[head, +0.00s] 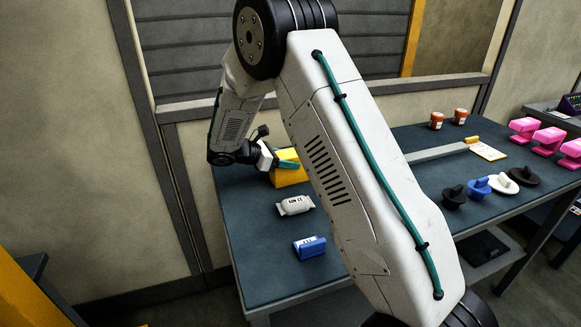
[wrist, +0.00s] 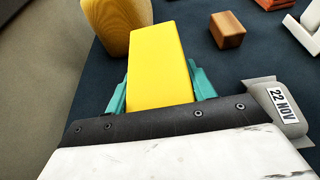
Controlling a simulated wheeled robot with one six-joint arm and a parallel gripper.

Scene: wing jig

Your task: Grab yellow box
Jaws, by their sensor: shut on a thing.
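The yellow box (head: 291,176) is at the back left of the dark blue table, at the end of my arm. In the wrist view the yellow box (wrist: 157,62) lies between the two teal fingers, one along each side. My gripper (wrist: 160,82) is shut on it. In the head view my gripper (head: 286,164) shows one teal finger against the box's side; the other is hidden. I cannot tell whether the box's underside touches the table.
The packet (head: 295,205) and a blue box (head: 309,247) lie in front. Pink things (head: 549,140) and knobs (head: 479,187) stand right. A wall is behind.

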